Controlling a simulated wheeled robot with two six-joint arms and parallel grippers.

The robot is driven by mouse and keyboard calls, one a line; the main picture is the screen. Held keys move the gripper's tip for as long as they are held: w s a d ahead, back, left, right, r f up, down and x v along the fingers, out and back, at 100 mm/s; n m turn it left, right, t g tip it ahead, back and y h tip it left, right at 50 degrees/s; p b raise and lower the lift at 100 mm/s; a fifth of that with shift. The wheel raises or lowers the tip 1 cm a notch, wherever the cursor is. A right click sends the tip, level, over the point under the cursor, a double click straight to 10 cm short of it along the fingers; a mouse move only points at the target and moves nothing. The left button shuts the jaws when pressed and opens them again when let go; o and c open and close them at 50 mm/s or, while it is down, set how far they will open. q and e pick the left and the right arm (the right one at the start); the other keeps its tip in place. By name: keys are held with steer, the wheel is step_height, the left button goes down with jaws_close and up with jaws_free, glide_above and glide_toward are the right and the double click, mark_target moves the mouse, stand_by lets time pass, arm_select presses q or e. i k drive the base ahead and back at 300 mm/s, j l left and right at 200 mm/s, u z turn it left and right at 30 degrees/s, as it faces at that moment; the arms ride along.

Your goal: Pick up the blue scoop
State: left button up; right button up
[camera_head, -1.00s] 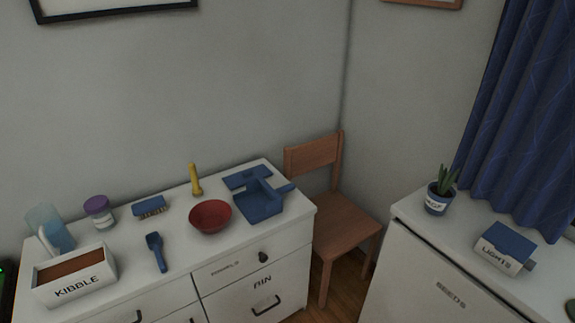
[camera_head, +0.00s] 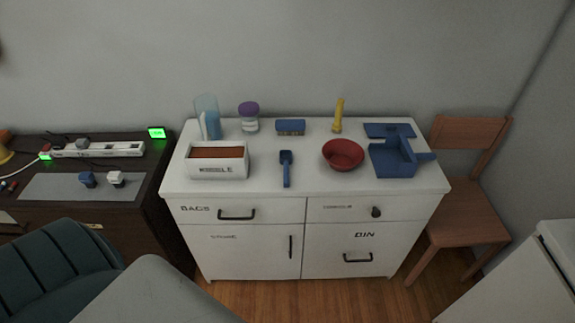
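The blue scoop (camera_head: 286,168) lies on top of the white cabinet (camera_head: 310,185), near the middle of its front part. Its handle points toward the front edge. It sits between the white kibble box (camera_head: 219,172) on the left and the red bowl (camera_head: 343,154) on the right, apart from both. Neither of my grippers is in view.
Behind the scoop is a blue brush (camera_head: 290,127). A purple-lidded jar (camera_head: 249,117), a yellow object (camera_head: 338,115) and a blue dustpan (camera_head: 392,158) also stand on the cabinet. A wooden chair (camera_head: 463,200) is at right, a dark green chair (camera_head: 50,270) at lower left.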

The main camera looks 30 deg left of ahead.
mark_target(286, 157)
steer(key=u, duration=1.55)
